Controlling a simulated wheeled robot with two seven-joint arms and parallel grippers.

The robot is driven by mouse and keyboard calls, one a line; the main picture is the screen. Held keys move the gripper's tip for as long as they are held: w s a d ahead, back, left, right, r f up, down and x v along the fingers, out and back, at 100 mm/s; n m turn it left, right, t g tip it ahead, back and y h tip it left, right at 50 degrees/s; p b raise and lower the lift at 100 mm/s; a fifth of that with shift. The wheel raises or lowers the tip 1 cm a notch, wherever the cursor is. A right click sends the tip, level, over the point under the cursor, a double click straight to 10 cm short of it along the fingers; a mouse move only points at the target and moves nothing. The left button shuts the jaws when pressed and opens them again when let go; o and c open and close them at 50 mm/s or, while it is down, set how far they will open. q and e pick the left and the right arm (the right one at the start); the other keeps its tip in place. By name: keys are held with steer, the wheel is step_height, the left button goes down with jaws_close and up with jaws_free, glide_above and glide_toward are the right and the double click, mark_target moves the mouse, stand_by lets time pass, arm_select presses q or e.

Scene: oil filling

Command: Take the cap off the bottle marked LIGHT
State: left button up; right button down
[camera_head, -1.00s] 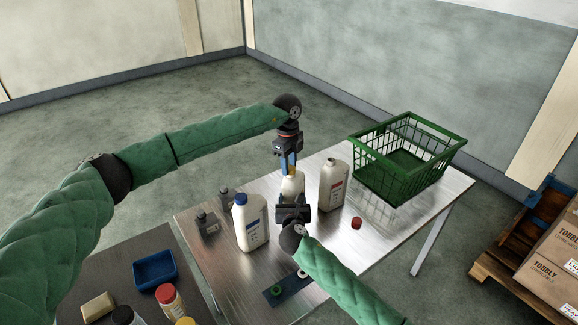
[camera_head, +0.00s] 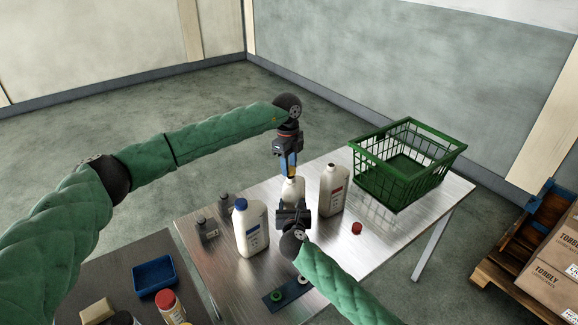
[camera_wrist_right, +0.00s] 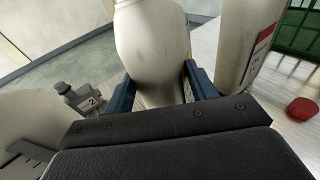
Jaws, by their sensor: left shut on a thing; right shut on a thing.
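A cream bottle (camera_head: 291,190) stands mid-table between two others; it also fills the middle of the right wrist view (camera_wrist_right: 152,50). Its label is hidden, so I cannot read LIGHT on it. My right gripper (camera_head: 293,210) is shut around its body from the near side, one finger on each flank in the right wrist view (camera_wrist_right: 155,88). My left gripper (camera_head: 289,172) points down over the bottle's top and is shut on a small yellow cap (camera_head: 292,173). The cap is at or just above the neck; I cannot tell whether they touch.
A blue-capped bottle (camera_head: 250,230) stands left, an uncapped red-labelled bottle (camera_head: 333,190) right. A red cap (camera_head: 356,228) lies on the metal table (camera_head: 395,237). A green basket (camera_head: 408,170) stands at the back right.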

arm_select(q)
steer(key=shift+w+r, duration=0.15)
steer(key=shift+r, duration=1.75)
arm_select(e)
steer(key=shift+f, duration=0.1)
steer(key=shift+c, duration=2)
jaws_free()
